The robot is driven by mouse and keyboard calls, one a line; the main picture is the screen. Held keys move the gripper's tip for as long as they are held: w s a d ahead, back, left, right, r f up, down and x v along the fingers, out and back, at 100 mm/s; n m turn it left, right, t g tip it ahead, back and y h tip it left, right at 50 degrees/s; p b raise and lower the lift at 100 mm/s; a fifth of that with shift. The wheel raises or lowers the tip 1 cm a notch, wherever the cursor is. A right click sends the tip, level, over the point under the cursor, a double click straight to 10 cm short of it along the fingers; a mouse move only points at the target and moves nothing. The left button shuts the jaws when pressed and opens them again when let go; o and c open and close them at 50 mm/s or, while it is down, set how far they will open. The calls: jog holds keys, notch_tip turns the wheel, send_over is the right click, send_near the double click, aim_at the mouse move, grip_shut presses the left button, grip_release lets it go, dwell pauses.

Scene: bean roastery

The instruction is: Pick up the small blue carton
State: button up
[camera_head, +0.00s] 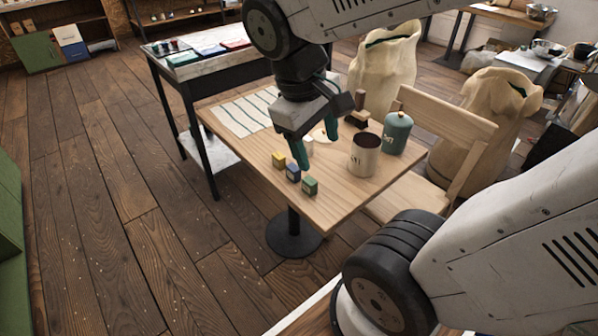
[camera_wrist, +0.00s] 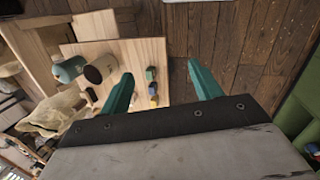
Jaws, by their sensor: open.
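The small blue carton (camera_head: 293,173) stands on the wooden table (camera_head: 345,195) between a yellow carton (camera_head: 279,160) and a green carton (camera_head: 310,186), near the table's front-left edge. My gripper (camera_head: 298,155) is open and empty, with teal fingers pointing down over the table just behind the cartons. In the wrist view the blue carton (camera_wrist: 152,89) lies between the open fingers of my gripper (camera_wrist: 160,76) in the picture, beyond the tips. No finger visibly touches a carton.
A cream can (camera_head: 364,157) and a teal canister (camera_head: 397,133) stand right of the cartons. A wooden chair (camera_head: 440,130) and sacks (camera_head: 385,65) stand beyond. The table's front-right corner is clear.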

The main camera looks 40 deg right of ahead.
jog(key=w+d+f+n+g+h, duration=0.2)
jog(key=w+d+f+n+h, duration=0.15)
jog(key=w, duration=0.35)
jog(key=n+t+h, duration=0.3)
jog(key=n+h, duration=0.4)
jog(key=n, duration=0.6)
send_near(292, 168)
jog(key=x, duration=0.4)
jog(key=shift+d+f, duration=0.2)
jog(key=shift+d, duration=0.05)
jog(key=shift+w+d+f+h, duration=0.1)
jog(key=shift+d+f+h, duration=0.1)
jog(key=shift+f+h, duration=0.05)
jog(key=x, duration=0.7)
jog(key=shift+d, duration=0.2)
jog(key=c, duration=1)
